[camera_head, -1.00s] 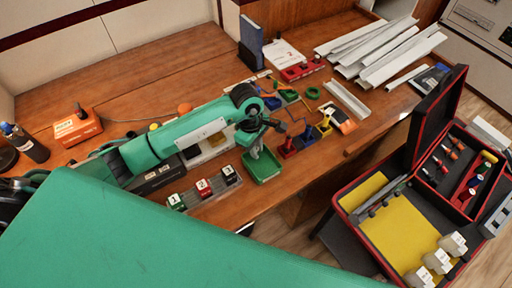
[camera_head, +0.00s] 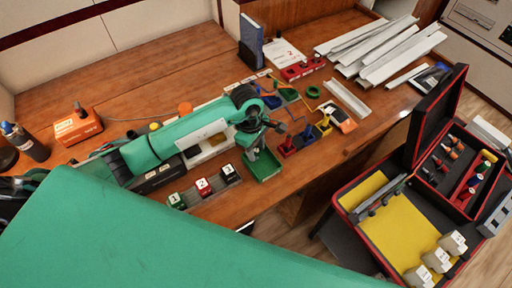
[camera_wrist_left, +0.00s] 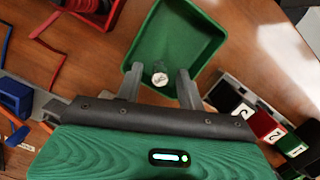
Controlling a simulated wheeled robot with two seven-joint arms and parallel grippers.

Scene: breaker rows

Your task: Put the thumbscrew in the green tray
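The green tray (camera_head: 264,172) sits on the bench near its front edge, and it fills the upper middle of the left wrist view (camera_wrist_left: 200,35). My left gripper (camera_head: 254,154) points down at the tray. In the left wrist view its two fingers (camera_wrist_left: 159,86) are spread apart over the tray's near end. The thumbscrew (camera_wrist_left: 159,79), small with a white marked top, shows between the fingertips within the tray's outline. Gaps show on both sides of it. It appears to be down in the tray, though its exact height is hard to tell. My right gripper is out of view.
Numbered blocks (camera_head: 202,187) stand left of the tray. Red (camera_head: 287,147) and blue (camera_head: 305,138) holders stand to its right. White channel strips (camera_head: 385,50) lie at the back right. An open case (camera_head: 395,225) stands beyond the bench's front edge.

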